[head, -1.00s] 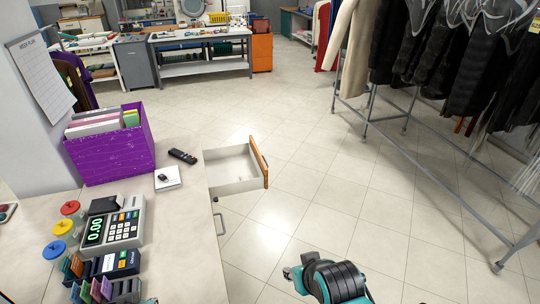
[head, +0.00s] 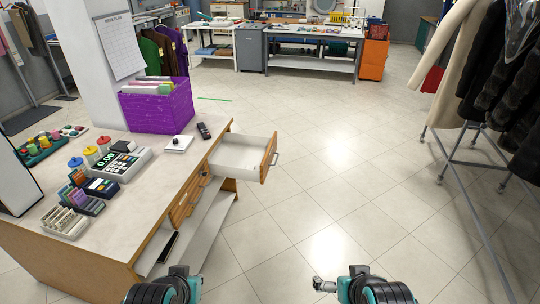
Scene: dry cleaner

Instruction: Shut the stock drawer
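The stock drawer (head: 241,153) sticks out open from the far end of the counter's right side. It has white walls and a wooden front (head: 268,158) with a handle, and its inside looks empty. Parts of my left arm show at the bottom left of centre, near the counter's front corner; its fingertips cannot be made out. My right arm's end (head: 325,285) shows at the bottom, right of centre, over the floor. It is well short of the drawer, and whether its fingers are open cannot be told. Neither arm touches the drawer.
The counter (head: 150,188) holds a purple file box (head: 157,107), a cash register (head: 118,163) and a dark remote (head: 204,131). A clothes rack (head: 447,160) stands at right. The tiled floor between is clear.

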